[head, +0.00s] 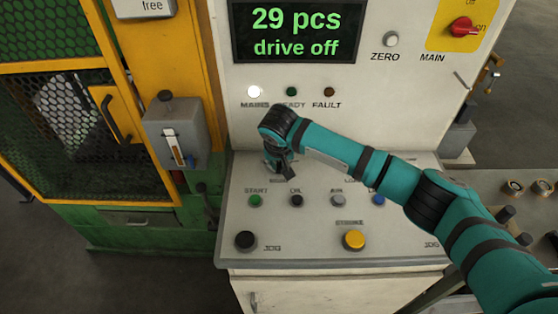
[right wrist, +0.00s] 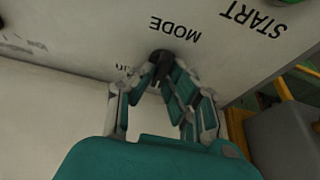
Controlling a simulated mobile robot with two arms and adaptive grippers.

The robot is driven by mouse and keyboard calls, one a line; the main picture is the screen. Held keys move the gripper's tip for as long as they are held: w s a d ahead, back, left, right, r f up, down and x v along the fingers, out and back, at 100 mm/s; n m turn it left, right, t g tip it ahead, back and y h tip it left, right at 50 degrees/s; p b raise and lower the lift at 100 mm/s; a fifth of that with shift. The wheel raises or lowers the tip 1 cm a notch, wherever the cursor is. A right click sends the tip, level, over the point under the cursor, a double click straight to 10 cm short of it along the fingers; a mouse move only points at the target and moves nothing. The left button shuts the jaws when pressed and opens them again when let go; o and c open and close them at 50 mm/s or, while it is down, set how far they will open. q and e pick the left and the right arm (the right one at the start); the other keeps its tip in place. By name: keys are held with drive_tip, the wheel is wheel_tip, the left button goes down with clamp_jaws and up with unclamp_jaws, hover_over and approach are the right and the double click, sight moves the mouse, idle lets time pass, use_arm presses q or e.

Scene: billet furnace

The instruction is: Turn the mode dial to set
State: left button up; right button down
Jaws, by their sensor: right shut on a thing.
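The mode dial (right wrist: 160,57) is a small dark knob on the pale panel beside the MODE lettering in the right wrist view. My right gripper (right wrist: 165,78) is shut on it, with its fingertips around the knob. In the head view my right gripper (head: 281,165) reaches down to the upper left of the sloped console, and the wrist and fingers mostly hide the dial there. The dial's pointer and most of its position marks cannot be read. My left gripper is not in view.
The console (head: 310,220) carries a green START button (head: 255,200), several other small buttons, a black jog button (head: 245,241) and a yellow button (head: 354,240). The display (head: 297,32) reads "29 pcs, drive off". A grey switch box (head: 177,135) stands left. The MAINS lamp (head: 254,92) glows white.

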drive_tip(key=shift+r+n+y+p, duration=0.1)
drive_tip(key=shift+n+y+p, duration=0.3)
drive_tip(key=shift+n+p, duration=0.6)
drive_tip(key=n+y+p, duration=0.1)
drive_tip(key=n, duration=0.1)
drive_tip(key=shift+d+n+g, duration=0.1)
drive_tip(key=shift+n+g, duration=0.2)
drive_tip(key=shift+n+y+p, duration=0.3)
drive_tip(key=shift+n+p, duration=0.35)
drive_tip(key=shift+n, duration=0.45)
drive_tip(key=shift+n+g+y, duration=0.4)
drive_tip(key=shift+n, duration=0.7)
drive_tip(key=c, duration=1.3)
unclamp_jaws()
drive_tip(key=shift+c, duration=0.2)
